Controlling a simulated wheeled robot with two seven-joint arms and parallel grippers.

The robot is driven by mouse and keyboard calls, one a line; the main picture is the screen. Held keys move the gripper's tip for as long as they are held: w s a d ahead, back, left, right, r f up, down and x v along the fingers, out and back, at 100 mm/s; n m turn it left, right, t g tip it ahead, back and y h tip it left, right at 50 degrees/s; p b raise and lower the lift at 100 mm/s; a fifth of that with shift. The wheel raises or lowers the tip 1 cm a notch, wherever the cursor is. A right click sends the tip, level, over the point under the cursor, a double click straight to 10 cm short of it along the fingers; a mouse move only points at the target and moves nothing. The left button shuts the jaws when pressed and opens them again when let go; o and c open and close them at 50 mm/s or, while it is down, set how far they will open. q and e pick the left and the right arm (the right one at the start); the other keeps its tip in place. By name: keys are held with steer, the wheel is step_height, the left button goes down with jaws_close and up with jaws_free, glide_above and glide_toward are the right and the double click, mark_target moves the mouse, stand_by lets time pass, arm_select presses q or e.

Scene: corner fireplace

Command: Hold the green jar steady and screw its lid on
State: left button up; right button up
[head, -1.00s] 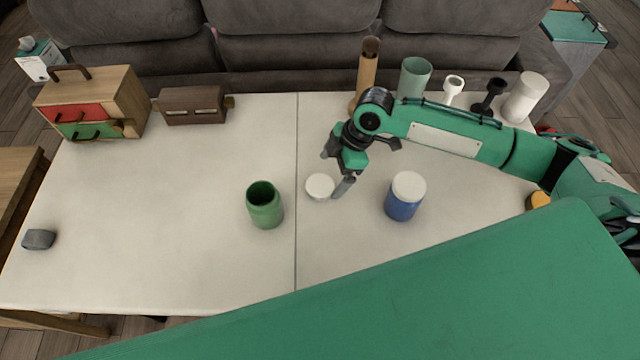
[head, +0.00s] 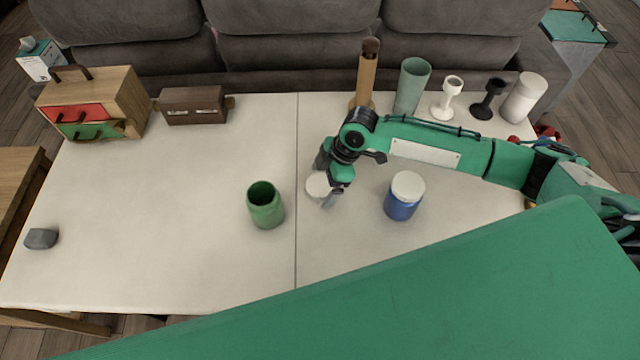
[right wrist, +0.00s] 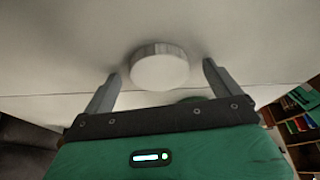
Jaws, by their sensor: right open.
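The green jar (head: 265,205) stands upright and open on the white table, left of the seam. A white lid (head: 317,185) lies flat on the table to the right of the jar. My right gripper (head: 328,192) is open just above the lid and partly hides it in the head view. In the right wrist view the lid (right wrist: 160,67) is ahead of the two spread fingers, roughly centred between them; whether the fingers reach down to its sides I cannot tell. A bit of green shows behind the gripper body. My left gripper is not in view.
A blue jar with a white lid (head: 404,196) stands right of the gripper. Tall vessels, including a pale green cylinder (head: 411,88), line the back right. A small drawer chest (head: 120,95) and brown box (head: 193,106) are back left. The table's left middle is clear.

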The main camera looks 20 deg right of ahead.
mark_target(324, 184)
steer(key=c, duration=1)
steer(key=shift+r, duration=0.15)
step_height(324, 184, up, 20)
steer(key=shift+f, duration=0.1)
